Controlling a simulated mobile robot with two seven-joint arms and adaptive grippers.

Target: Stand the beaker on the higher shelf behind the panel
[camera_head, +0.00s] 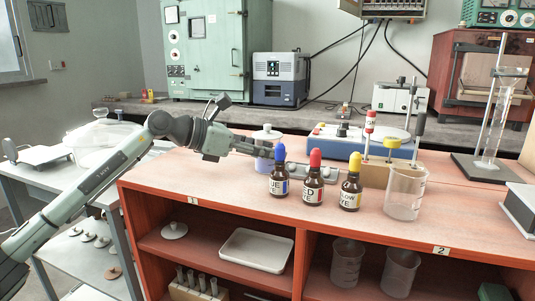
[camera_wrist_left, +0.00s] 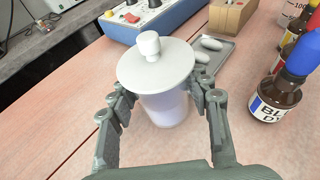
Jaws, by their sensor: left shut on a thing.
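My left gripper (camera_head: 262,147) reaches over the left part of the orange bench top (camera_head: 225,175). It is shut on a pale lidded pot (camera_head: 266,150). In the left wrist view its two fingers (camera_wrist_left: 163,108) lie on either side of the pot (camera_wrist_left: 165,108), whose wide white lid (camera_wrist_left: 155,66) with a knob is on. A clear, empty-looking glass beaker (camera_head: 405,192) stands upright on the bench top at the right, apart from the gripper. I cannot make out a separate panel with a higher shelf behind it. My right gripper is not in view.
Blue (camera_head: 279,180), red (camera_head: 313,185) and yellow (camera_head: 351,183) capped bottles stand between gripper and beaker. Two more beakers (camera_head: 347,262) (camera_head: 400,270) and a white tray (camera_head: 256,250) sit in the compartments below. A wooden block (camera_head: 385,176) stands behind the beaker.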

